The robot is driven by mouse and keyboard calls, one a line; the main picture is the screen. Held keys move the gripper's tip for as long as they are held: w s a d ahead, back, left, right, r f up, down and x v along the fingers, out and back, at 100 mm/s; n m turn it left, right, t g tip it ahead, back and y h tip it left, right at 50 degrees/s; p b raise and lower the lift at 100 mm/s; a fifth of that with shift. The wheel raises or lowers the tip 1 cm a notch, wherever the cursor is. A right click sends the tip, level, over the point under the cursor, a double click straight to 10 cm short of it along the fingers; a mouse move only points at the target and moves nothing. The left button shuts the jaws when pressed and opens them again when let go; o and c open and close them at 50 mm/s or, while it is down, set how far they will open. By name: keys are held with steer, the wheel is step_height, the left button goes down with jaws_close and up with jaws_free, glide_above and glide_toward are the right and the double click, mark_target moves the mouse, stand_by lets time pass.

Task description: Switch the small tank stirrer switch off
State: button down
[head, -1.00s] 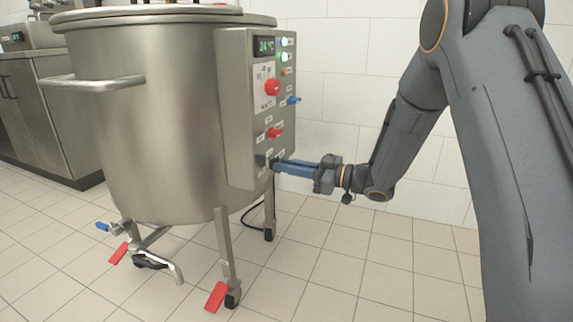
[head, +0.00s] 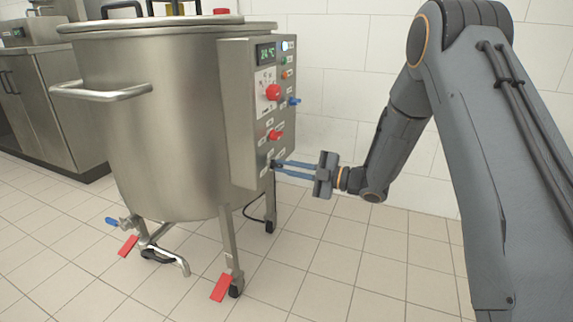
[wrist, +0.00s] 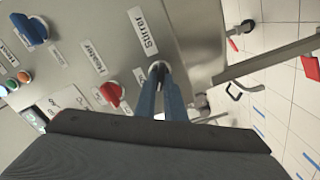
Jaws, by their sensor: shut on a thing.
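The small tank (head: 165,120) is a steel vessel on legs, with a control box (head: 237,120) on its right side. The stirrer switch (wrist: 158,66) is at the low end of the box panel, beside the "Stirrer" label (wrist: 143,31). My gripper (wrist: 161,76) has its two blue fingers shut on this switch. In the head view my gripper (head: 277,168) reaches the lower panel from the right. The fingers cover most of the switch, so its pointing direction is hard to tell.
A red knob (wrist: 112,95) by a "Heater" label sits close beside my fingers. A blue knob (wrist: 30,30) and several lights are farther up the panel. Red pedals (head: 221,288) are low on the legs. Floor to the right is open.

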steer(key=n+p, duration=0.1)
steer(key=n, duration=0.5)
steer(key=shift+s+f, duration=0.1)
steer(key=shift+f, duration=0.05)
stand_by(0.4)
steer(key=c, duration=1.8)
jaws_free()
steer(key=shift+c, duration=0.2)
steer(key=p+v, duration=0.2)
steer(key=v, duration=0.5)
steer(key=shift+d, duration=0.35)
steer(key=shift+s, duration=0.1)
